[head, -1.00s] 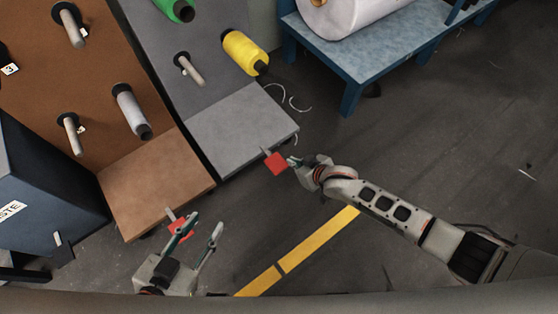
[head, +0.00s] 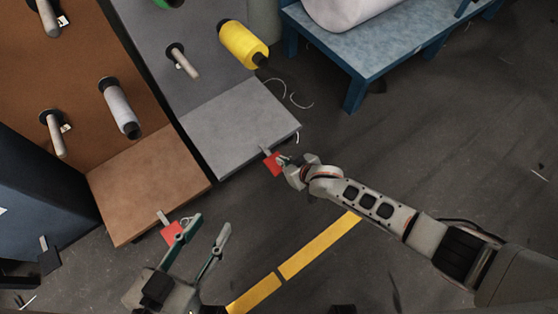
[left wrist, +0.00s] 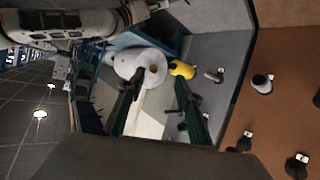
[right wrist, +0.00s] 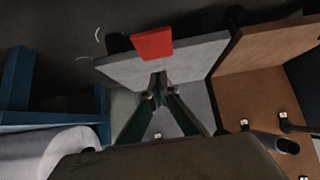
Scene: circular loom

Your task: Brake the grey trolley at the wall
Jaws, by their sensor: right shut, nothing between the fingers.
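The grey trolley (head: 240,120) stands left of centre in the head view, with a red pedal (head: 271,160) on a short metal arm at its front edge. In the right wrist view the red pedal (right wrist: 153,43) lies just beyond my fingertips. My right gripper (head: 287,160) is shut and empty at the pedal, overlapping its right side; I cannot tell if they touch. The shut fingertips show in the right wrist view (right wrist: 160,88). My left gripper (head: 211,224) is open and empty near the red pedal (head: 172,232) of the brown trolley (head: 150,185).
A yellow spool (head: 242,42) and bare pegs are on the grey trolley. A blue table (head: 375,60) with a white roll stands at the back. A dark blue bin (head: 40,180) is at the left. A yellow line (head: 318,247) marks the open floor.

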